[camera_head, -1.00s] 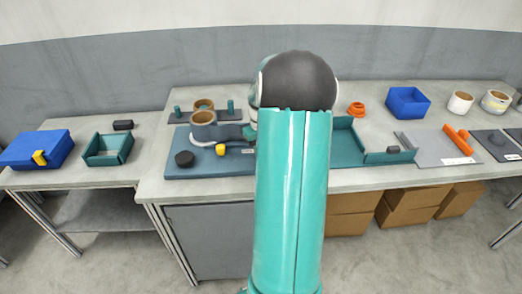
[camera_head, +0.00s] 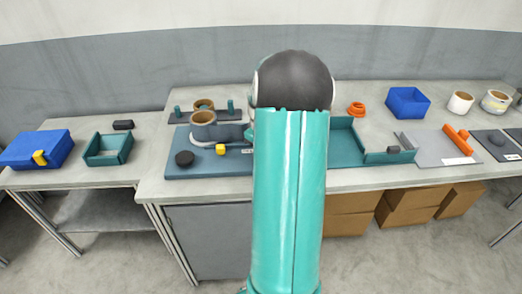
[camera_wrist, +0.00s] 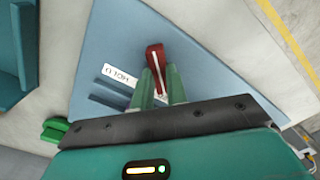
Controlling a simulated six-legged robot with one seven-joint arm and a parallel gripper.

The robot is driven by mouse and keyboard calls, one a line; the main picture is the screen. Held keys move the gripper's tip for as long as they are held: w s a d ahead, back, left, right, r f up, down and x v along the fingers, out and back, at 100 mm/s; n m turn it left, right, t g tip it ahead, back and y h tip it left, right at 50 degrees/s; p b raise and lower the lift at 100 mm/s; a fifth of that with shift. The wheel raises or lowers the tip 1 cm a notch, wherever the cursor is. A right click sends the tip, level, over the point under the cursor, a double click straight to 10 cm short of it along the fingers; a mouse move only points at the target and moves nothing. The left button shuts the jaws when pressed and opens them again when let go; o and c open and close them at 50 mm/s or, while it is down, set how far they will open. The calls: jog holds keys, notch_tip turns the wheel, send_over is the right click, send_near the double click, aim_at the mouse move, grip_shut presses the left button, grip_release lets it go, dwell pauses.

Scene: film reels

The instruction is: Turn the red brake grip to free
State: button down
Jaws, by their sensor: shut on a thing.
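The red brake grip (camera_wrist: 155,54) shows in the wrist view, above a blue-grey base plate (camera_wrist: 120,35). It is a short dark red bar with a pale line along it. The green fingers of my gripper (camera_wrist: 160,80) are shut on the grip, one on each side. A white label (camera_wrist: 119,75) beside it seems to read HOLD, upside down in this view. In the head view my own arm hides the grip and the gripper; the blue base plate (camera_head: 190,171) shows to the left of my arm.
On the plate in the head view are a brown-topped cylinder housing (camera_head: 203,128), a black disc (camera_head: 184,158) and a yellow block (camera_head: 220,149). A teal tray (camera_head: 345,150) stands right of my arm. Blue boxes and rolls lie farther off.

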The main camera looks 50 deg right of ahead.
jog(key=c, duration=1.4)
grip_release()
notch_tip(320, 180, up, 14)
jog(key=shift+f, duration=0.1)
